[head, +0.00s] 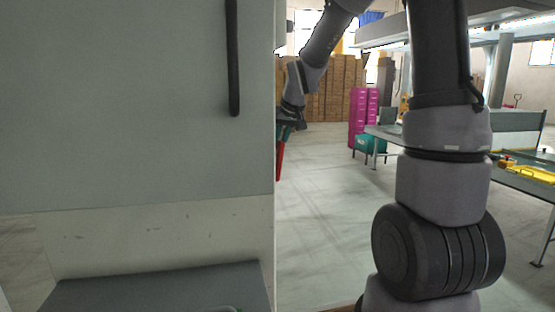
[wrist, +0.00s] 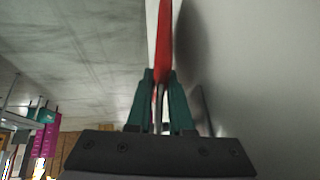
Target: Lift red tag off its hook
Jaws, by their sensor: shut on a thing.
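The red tag (wrist: 165,45) shows edge-on in the wrist view, extending away from between the two teal fingers. My gripper (wrist: 162,82) is shut on it, close beside a pale upright surface on the right. In the head view, a strip of the red tag (head: 280,160) shows below my gripper (head: 283,133), just past the right edge of the big grey panel. That panel hides part of the gripper and tag. The hook cannot be made out in either view, so I cannot tell whether the tag still touches it.
A large grey panel (head: 130,100) with a dark handle (head: 233,60) fills the left of the head view. A worktable (head: 535,183) stands at the right. Magenta crates (head: 358,117) and stacked brown boxes (head: 335,90) are farther back. Open floor (head: 330,220) lies between.

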